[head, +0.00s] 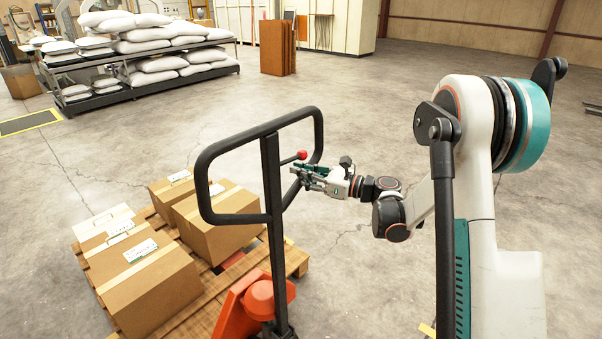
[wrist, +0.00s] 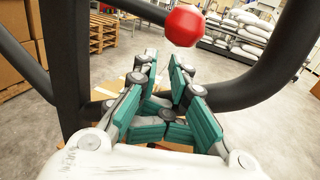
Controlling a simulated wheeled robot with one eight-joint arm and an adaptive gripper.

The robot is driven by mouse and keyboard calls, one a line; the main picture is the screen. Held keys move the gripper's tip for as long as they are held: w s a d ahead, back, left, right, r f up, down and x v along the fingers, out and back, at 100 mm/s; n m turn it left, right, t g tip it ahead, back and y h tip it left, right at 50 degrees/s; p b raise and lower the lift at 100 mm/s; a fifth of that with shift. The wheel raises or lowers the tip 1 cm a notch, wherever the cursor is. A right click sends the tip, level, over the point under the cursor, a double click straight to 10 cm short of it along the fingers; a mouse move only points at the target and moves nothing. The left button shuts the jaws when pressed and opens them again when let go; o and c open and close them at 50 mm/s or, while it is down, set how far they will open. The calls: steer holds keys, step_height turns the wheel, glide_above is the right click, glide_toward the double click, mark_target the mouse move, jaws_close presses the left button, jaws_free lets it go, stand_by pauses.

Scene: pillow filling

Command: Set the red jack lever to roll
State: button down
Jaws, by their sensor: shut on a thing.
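The red jack lever shows as a red ball knob (head: 301,155) on a short dark rod beside the upright of the black pallet-jack handle (head: 268,183). In the wrist view the red knob (wrist: 183,25) stands just above and beyond the fingertips, inside the handle loop. My gripper (head: 297,170) reaches in from the right, just below the knob, with its teal-padded fingers (wrist: 168,75) drawn together. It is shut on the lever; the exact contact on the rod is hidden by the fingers.
The orange jack body (head: 245,305) stands below, by a wooden pallet (head: 190,318) with several cardboard boxes (head: 150,285). A rack of white sacks (head: 150,40) stands far back left.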

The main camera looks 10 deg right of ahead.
steer(key=shift+s+a+f+b, duration=0.15)
steer(key=shift+f+b, duration=0.4)
steer(key=shift+f, duration=0.35)
steer(key=shift+s+d+f, duration=0.2)
steer(key=shift+s, duration=0.25)
steer(key=s+d+b, duration=0.1)
steer(key=s+d, duration=0.6)
steer(key=s, duration=0.2)
steer(key=shift+d+b, duration=0.15)
steer(key=shift+b, duration=0.25)
